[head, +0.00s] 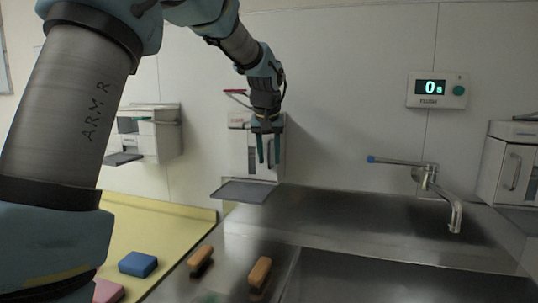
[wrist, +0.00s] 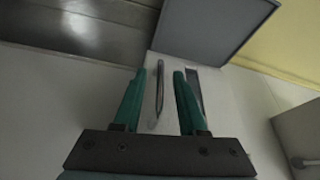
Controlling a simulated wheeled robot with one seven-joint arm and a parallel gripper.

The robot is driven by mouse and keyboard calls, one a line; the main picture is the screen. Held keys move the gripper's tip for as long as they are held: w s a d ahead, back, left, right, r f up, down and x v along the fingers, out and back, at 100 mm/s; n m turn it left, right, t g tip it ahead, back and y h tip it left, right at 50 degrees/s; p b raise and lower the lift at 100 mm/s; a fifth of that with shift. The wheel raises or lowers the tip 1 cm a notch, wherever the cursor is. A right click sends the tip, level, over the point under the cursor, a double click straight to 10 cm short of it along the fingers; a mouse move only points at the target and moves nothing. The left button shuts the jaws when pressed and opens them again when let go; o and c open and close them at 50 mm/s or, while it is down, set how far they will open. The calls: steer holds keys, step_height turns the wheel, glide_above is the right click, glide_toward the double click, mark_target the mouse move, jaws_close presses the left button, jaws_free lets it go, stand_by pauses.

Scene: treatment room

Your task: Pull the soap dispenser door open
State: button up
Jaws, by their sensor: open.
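The white soap dispenser (head: 238,158) is on the back wall, with a red lever on top and a grey tray (head: 243,192) below, also in the wrist view (wrist: 208,28). Its door looks shut. My gripper (head: 269,164) is in front of the dispenser and hides part of its front. In the wrist view the two green fingers of my gripper (wrist: 159,74) are apart, with the slim metal door handle (wrist: 160,85) showing between them. I cannot tell whether either finger touches it. A dark slot (wrist: 195,88) in the front lies beside the right finger.
White wall units hang at left (head: 160,138) and right (head: 514,168). A tap (head: 428,180) stands over the steel counter (head: 345,212), under a timer (head: 437,90). Two wooden-backed brushes (head: 201,260) and a blue block (head: 138,264) lie in front.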

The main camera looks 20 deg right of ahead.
steer(key=shift+c, duration=0.2)
jaws_close()
stand_by(1.1)
